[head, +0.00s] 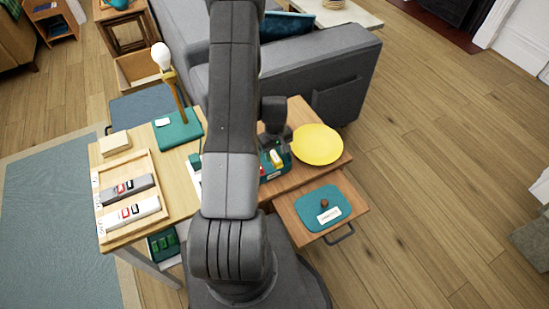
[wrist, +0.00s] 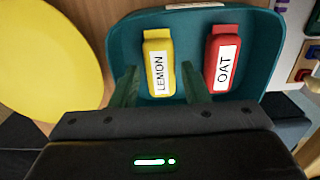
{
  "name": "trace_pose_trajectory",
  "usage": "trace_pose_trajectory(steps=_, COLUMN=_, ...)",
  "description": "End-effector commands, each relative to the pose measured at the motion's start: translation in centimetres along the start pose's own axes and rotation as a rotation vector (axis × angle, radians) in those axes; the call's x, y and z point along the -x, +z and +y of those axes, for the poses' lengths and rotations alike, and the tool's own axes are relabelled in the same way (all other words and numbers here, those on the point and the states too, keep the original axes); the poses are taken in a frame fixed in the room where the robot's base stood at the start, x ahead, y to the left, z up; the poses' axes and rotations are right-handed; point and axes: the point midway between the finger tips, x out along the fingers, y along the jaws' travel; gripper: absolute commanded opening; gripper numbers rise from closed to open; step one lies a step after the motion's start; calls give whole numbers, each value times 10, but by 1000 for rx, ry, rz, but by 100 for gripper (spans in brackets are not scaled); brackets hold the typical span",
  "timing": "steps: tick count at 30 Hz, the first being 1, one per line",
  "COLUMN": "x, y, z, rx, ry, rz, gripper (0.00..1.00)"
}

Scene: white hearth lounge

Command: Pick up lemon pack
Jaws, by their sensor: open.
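The lemon pack (wrist: 158,65) is a yellow packet with a white label reading LEMON. It lies in a teal tray (wrist: 130,38) in the wrist view. It also shows in the head view (head: 277,158), partly hidden by my arm. My gripper (wrist: 160,80) is open and empty, with its two green fingers over the tray. The lemon pack lies between and just beyond the fingertips, nearer the left finger. I cannot tell whether either finger touches it.
A red pack (wrist: 222,62) labelled OAT lies right of the lemon pack in the same tray, close beyond the right finger. A yellow plate (head: 318,144) sits beside the tray. An open drawer (head: 351,215) holds a teal mat (head: 335,198). Wooden floor (head: 440,200) is clear to the right.

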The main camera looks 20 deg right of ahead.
Motion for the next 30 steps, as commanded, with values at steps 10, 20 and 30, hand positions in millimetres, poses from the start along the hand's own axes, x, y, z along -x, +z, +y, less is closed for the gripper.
trace_pose_trajectory(steps=10, x=-16, y=0, z=0, rx=0, ry=0, rz=1, gripper=42)
trace_pose_trajectory(steps=20, x=-15, y=0, z=0, rx=0, ry=0, rz=1, gripper=8)
trace_pose_trajectory(steps=30, x=-10, y=-1, z=0, rx=0, ry=1, rz=2, gripper=8)
